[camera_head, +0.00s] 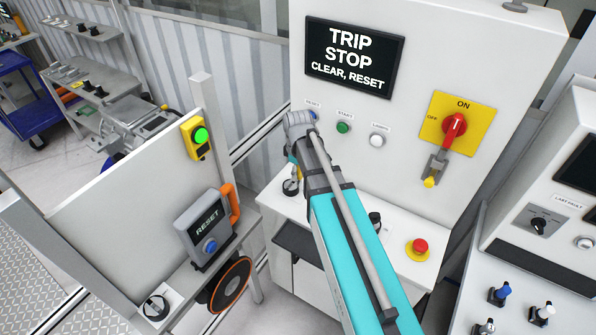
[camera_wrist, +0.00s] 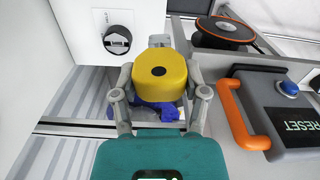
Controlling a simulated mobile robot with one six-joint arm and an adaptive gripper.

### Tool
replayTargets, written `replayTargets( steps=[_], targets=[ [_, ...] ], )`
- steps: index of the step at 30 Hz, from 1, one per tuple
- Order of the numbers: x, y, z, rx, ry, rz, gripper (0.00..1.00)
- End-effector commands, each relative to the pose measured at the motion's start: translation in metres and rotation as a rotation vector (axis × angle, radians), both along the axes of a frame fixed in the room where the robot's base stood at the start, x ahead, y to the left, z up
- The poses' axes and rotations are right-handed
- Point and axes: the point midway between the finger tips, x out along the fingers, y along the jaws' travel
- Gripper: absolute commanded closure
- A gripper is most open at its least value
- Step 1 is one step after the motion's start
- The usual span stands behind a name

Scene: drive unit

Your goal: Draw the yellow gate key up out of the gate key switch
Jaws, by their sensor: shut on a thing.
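My gripper (camera_wrist: 160,92) is shut on the yellow gate key (camera_wrist: 160,70), one finger on each side of its round yellow head, which has a dark spot on top. The head hides what is straight below it, so I cannot tell whether the key is still in a switch. A black round switch (camera_wrist: 117,38) on a white surface lies up and left of the key in the wrist view, apart from it. In the head view a similar switch (camera_head: 290,187) sits on the ledge just below my wrist, and my arm hides most of the gripper.
The grey RESET box (camera_wrist: 292,108) with its orange handle (camera_wrist: 243,115) stands close to the right of my gripper in the wrist view. An orange-rimmed black disc (camera_wrist: 223,33) is beyond. The white cabinet (camera_head: 480,60) with a red switch (camera_head: 454,128) rises behind my arm.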

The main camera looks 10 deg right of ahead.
Motion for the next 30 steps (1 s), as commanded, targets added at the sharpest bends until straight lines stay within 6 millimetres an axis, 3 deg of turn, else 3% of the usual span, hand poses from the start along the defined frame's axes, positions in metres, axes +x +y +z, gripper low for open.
replayTargets(
  steps=[11, 30],
  targets=[
    [0.0, 0.0, 0.004, 0.0, 0.0, 0.0, 0.9],
    [0.0, 0.0, 0.04, 0.0, 0.0, 0.0, 0.9]
  ],
)
